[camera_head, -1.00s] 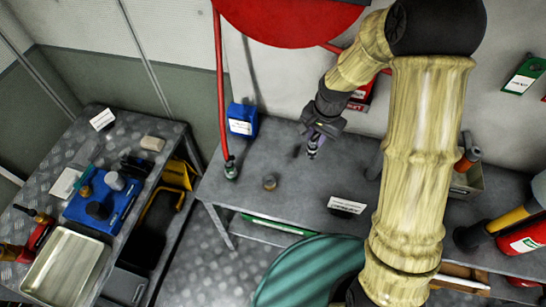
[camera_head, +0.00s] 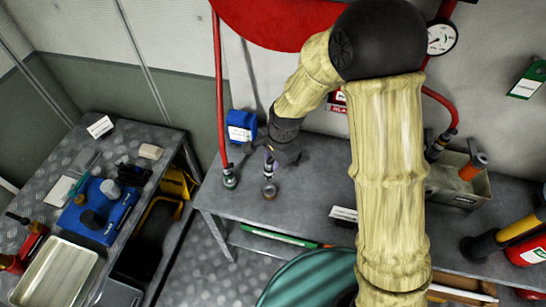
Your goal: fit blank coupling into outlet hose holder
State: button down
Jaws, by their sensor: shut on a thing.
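My gripper (camera_head: 269,173) points down over the left part of the grey bench, its fingers at a small brownish round piece (camera_head: 270,191) that looks like the blank coupling. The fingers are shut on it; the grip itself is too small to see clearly. The piece is at or just above the bench top; I cannot tell which. A red hose (camera_head: 219,95) ends in a dark greenish fitting (camera_head: 229,177) left of my gripper. A second hose end (camera_head: 440,147) is at the right, beside my arm. I cannot tell for sure which fitting is the outlet hose holder.
A blue container (camera_head: 241,127) stands behind my gripper against the wall. A white label (camera_head: 343,214) is at the bench's front edge. A grey bin (camera_head: 465,183) and extinguisher (camera_head: 528,245) are right. The bench between gripper and label is clear.

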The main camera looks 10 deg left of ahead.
aim_at(273, 175)
jog(key=shift+f+b, duration=1.9)
jog(key=shift+f, duration=0.75)
jog(key=shift+m+p, duration=0.3)
jog(key=shift+p, duration=0.2)
jog(key=shift+f+b, duration=0.95)
jog(key=shift+f, duration=0.5)
dwell(0.3)
jog(key=c, duration=1.2)
grip_release()
